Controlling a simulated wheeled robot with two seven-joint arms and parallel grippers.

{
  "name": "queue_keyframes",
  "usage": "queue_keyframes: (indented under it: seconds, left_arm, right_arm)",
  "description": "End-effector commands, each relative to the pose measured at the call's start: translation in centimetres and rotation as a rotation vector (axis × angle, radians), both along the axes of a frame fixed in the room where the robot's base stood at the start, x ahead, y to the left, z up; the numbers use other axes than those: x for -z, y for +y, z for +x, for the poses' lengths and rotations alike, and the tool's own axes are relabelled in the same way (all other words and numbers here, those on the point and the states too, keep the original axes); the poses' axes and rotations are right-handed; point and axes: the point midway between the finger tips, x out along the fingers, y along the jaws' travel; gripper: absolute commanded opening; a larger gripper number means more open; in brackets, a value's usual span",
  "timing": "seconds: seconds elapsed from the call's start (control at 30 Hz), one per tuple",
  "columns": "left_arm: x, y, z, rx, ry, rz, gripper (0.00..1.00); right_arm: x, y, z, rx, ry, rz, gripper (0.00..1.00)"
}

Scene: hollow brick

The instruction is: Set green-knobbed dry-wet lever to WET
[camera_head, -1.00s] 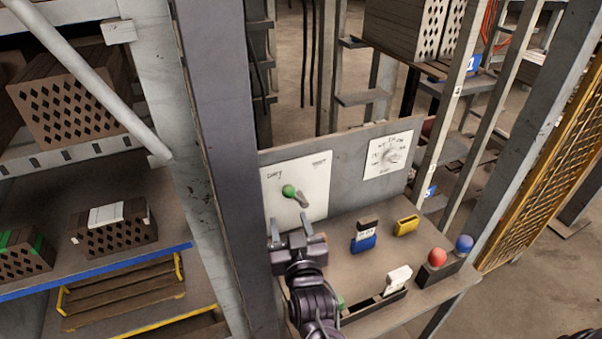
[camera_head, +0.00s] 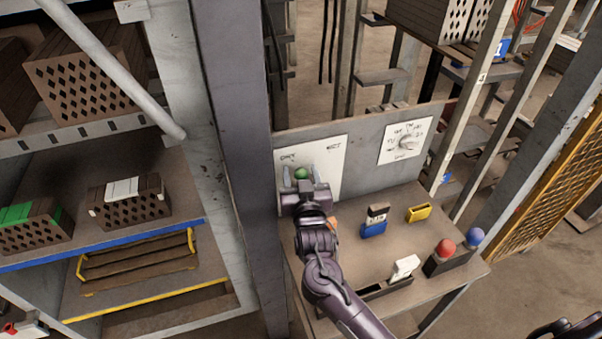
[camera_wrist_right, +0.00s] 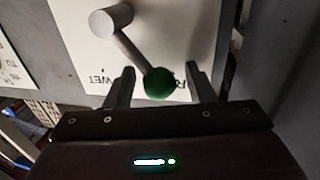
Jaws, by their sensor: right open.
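The lever's green knob (camera_head: 302,173) is at the left of a white plate (camera_head: 330,165), on the side of the DRY lettering; WET is at the plate's upper right. In the wrist view the green knob (camera_wrist_right: 160,84) sits between the spread fingers of my right gripper (camera_wrist_right: 160,88), with a gap on each side. Its grey arm (camera_wrist_right: 137,50) runs up to a round pivot (camera_wrist_right: 108,20); the plate appears turned over there, WET at left. In the head view my right gripper (camera_head: 301,181) is open around the knob and hides the lever arm.
A dial panel (camera_head: 406,141) is right of the plate. A grey post (camera_head: 236,150) stands close at left.

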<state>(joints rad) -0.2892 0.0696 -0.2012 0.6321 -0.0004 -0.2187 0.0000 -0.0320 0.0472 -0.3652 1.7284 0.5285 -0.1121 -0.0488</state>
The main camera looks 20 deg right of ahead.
Motion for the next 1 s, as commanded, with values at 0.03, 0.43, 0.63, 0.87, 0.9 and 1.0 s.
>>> queue_keyframes:
  seconds: [0.03, 0.43, 0.63, 0.87, 0.9, 1.0]
  left_arm:
    - [0.0, 0.0, 0.0, 0.001, 0.001, 0.0, 0.36]
    - [0.2, 0.9, -1.9, 0.004, 0.029, 0.013, 0.36]
    - [0.2, 1.1, -1.9, 0.003, 0.03, 0.015, 0.36]
    - [0.0, 1.1, -1.8, 0.001, 0.028, 0.014, 0.36]
    - [-0.1, 1.1, -1.8, 0.001, 0.027, 0.015, 0.36]
    - [-0.4, 1.1, -1.6, 0.001, 0.025, 0.015, 0.36]
  right_arm:
    - [0.0, 0.0, 0.0, 0.0, 0.0, 0.0, 0.5]
    - [0.0, 0.0, 0.0, 0.0, 0.0, 0.0, 0.03]
    - [0.0, 0.0, -0.1, 0.0, 0.001, 0.001, 0.0]
    - [-0.2, -0.3, -0.1, 0.002, 0.002, 0.048, 0.0]
    - [-0.3, -0.4, -0.1, 0.001, 0.003, 0.064, 0.0]
    - [-0.6, -0.8, -0.1, 0.002, 0.005, 0.121, 0.0]
